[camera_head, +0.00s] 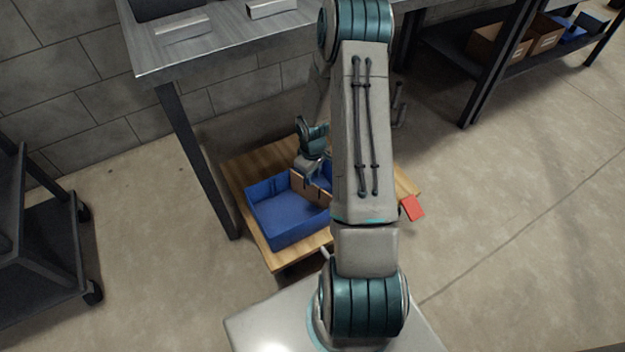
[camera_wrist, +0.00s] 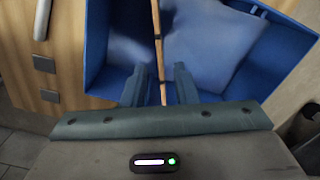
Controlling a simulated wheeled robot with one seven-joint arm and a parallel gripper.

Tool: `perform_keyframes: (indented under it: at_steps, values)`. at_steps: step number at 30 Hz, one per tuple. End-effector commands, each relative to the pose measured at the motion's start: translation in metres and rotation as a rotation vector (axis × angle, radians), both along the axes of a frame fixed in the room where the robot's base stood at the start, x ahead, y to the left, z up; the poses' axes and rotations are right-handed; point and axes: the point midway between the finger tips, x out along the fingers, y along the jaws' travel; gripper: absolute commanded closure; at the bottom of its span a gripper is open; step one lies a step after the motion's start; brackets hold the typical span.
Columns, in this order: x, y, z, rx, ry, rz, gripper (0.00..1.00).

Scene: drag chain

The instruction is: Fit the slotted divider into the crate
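The blue crate (camera_head: 262,190) sits on a low wooden table; its inside also fills much of the wrist view (camera_wrist: 97,45). The thin tan divider (camera_head: 305,187) stands on edge in the crate, running across it. In the wrist view the divider (camera_wrist: 157,45) appears edge-on, with dark notches along it. My gripper (camera_head: 314,172) is over the crate. In the wrist view its two fingers (camera_wrist: 160,82) stand apart on either side of the divider, with a visible gap on each side. How deep the divider sits is unclear. My arm hides the crate's right part.
The wooden table (camera_head: 243,170) shows bare wood around the crate. A red item (camera_head: 413,208) lies at its right edge. A metal workbench (camera_head: 215,45) stands behind, a dark cart (camera_head: 45,245) at left, and shelving with boxes (camera_head: 515,42) at back right. Floor at right is clear.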

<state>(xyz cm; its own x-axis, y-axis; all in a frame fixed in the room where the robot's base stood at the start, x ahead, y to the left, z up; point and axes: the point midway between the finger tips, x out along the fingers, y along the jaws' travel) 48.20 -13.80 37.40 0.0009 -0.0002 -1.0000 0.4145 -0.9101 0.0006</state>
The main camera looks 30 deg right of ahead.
Motion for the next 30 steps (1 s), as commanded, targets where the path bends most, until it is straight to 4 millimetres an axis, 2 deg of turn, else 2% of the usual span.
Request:
perform_keyframes:
  at_steps: [1,10,14,22,30]
  values:
    - [0.0,0.0,0.015,0.0,-0.001,-0.002,0.74]
    - [0.0,0.001,0.046,-0.004,-0.001,-0.002,0.74]
    - [-0.002,0.007,0.073,-0.027,-0.004,-0.02,0.74]
    - [-0.026,0.04,0.17,-0.09,-0.022,-0.121,0.74]
    - [-0.077,0.082,0.252,-0.095,-0.057,-0.241,0.74]
